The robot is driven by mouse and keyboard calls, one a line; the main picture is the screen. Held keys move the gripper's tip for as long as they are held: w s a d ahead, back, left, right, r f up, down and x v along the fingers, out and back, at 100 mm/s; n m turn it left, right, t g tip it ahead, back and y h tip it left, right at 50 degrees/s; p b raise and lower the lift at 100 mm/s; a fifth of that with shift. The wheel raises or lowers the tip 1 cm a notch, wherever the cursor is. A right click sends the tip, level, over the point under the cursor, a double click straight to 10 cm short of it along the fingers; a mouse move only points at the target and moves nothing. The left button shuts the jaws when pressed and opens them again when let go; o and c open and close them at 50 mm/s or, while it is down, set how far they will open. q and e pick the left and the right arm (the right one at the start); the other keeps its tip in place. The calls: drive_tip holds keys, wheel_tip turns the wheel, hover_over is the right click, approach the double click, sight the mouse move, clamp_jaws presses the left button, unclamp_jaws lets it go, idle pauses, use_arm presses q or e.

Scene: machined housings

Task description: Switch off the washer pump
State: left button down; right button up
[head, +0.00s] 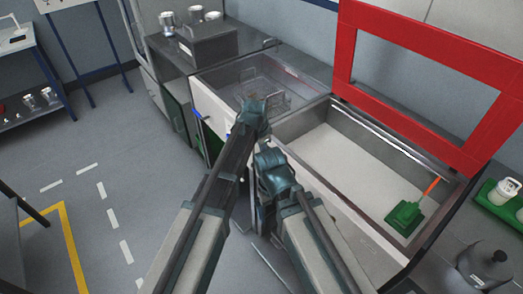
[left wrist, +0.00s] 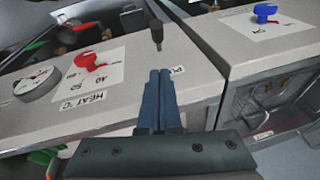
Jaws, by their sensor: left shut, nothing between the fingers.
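In the left wrist view my left gripper (left wrist: 158,72) is shut and empty, its two blue fingers pressed together over a grey control panel (left wrist: 125,72). A dark upright lever (left wrist: 156,34) stands just beyond the fingertips; I cannot tell whether they touch. A label beside the fingers is partly covered, so I cannot read it in full. A red knob (left wrist: 90,60) on a white plate, a round gauge (left wrist: 38,83) and a "HEAT °C" label lie to the left. In the head view my right gripper (head: 272,160) is beside the left arm; its fingers are hidden.
A blue knob (left wrist: 265,12) sits on the neighbouring panel.

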use_arm(q)
drive_tip(key=f+b, duration=0.1)
drive_tip(key=a+f+b, duration=0.1)
drive_tip(key=f, duration=0.1)
drive_tip(key=f+b, duration=0.2)
drive_tip(key=shift+a, duration=0.25)
drive_tip(key=shift+a+f, duration=0.2)
drive_tip(key=shift+f, duration=0.05)
drive_tip(key=shift+s, duration=0.1)
